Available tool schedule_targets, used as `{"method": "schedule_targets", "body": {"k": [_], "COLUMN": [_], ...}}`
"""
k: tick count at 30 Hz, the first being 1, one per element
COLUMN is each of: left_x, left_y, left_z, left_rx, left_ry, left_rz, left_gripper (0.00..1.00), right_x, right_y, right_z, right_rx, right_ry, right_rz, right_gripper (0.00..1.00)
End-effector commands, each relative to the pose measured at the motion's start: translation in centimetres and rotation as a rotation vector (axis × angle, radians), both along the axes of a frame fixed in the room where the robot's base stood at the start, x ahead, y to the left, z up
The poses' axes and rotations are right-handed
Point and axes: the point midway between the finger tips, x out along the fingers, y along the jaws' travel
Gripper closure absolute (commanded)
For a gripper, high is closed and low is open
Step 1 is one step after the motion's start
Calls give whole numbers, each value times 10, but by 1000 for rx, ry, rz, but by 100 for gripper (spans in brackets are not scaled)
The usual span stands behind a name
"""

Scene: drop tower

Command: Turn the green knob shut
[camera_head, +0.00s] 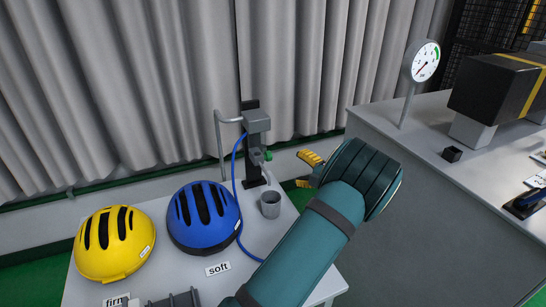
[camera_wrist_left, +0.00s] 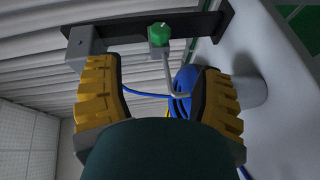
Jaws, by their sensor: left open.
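The green knob (camera_head: 268,156) sits on the right side of a grey tap fixture (camera_head: 257,122) on the small white table. In the left wrist view the knob (camera_wrist_left: 159,33) shows a pale mark on its face and lies beyond my fingertips, roughly between them across the picture. A bent grey spout (camera_wrist_left: 172,75) is beside it. My left gripper (camera_head: 300,169) is open and empty, to the right of the knob and apart from it. Its yellow fingers (camera_wrist_left: 155,70) stand wide apart in the wrist view. My right gripper is not in view.
A grey cup (camera_head: 270,204) stands below the tap. A blue hose (camera_head: 235,165) runs from the tap down past the blue helmet (camera_head: 204,215); a yellow helmet (camera_head: 115,244) is farther left. A grey counter (camera_head: 425,125) with a gauge (camera_head: 425,62) is right.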

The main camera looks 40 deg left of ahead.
Motion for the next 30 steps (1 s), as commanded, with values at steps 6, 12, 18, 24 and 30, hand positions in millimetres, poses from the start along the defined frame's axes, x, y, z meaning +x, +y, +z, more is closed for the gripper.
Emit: {"method": "schedule_targets", "body": {"k": [6, 12, 18, 24, 30], "left_x": [1, 3, 6, 7, 7], "left_y": [41, 79, 110, 124, 126], "left_z": [-8, -13, -17, -18, -18], "left_rx": [1, 2, 1, 1, 1], "left_ry": [0, -1, -2, -1, -1], "left_rz": [5, 5, 3, 2, 1], "left_gripper": [33, 33, 33, 33, 33], "right_x": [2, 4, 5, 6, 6], "right_y": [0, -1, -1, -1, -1], "right_z": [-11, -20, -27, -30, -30], "right_rx": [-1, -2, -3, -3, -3], "right_ry": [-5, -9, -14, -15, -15], "right_rz": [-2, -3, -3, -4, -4], "right_gripper": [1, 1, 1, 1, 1]}}
